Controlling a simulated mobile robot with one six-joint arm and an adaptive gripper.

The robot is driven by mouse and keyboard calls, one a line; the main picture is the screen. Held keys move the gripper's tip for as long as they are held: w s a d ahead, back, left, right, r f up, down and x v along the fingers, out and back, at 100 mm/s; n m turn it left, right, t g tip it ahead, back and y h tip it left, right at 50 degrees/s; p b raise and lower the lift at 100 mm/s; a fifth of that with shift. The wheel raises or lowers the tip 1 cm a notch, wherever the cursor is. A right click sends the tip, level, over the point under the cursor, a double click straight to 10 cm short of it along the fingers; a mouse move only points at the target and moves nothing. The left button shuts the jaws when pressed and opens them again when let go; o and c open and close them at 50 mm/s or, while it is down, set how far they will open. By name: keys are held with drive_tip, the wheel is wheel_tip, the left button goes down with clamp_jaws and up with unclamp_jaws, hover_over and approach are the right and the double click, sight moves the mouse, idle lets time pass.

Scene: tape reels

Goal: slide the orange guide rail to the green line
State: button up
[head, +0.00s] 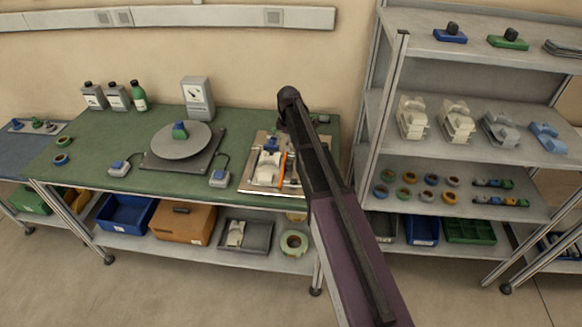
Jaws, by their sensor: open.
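The orange guide rail (282,168) is a thin upright strip on a tan board (250,178) at the right end of the green bench. It stands just right of a white block-like fixture (267,170) on the same board. My arm crosses in front of the board's right side and hides part of it. I cannot make out the green line. My gripper cannot be made out; it seems hidden behind my arm, so its place relative to the rail does not show.
A grey turntable (181,146) fills the bench middle, with blue-topped boxes (219,178) beside it. Bottles (139,96) and a dial meter (197,98) stand at the back. A shelf rack (455,173) stands close on the right.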

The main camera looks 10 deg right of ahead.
sight(289, 161)
drive_tip(key=shift+f+b, duration=5.05)
drive_tip(key=shift+f, duration=0.35)
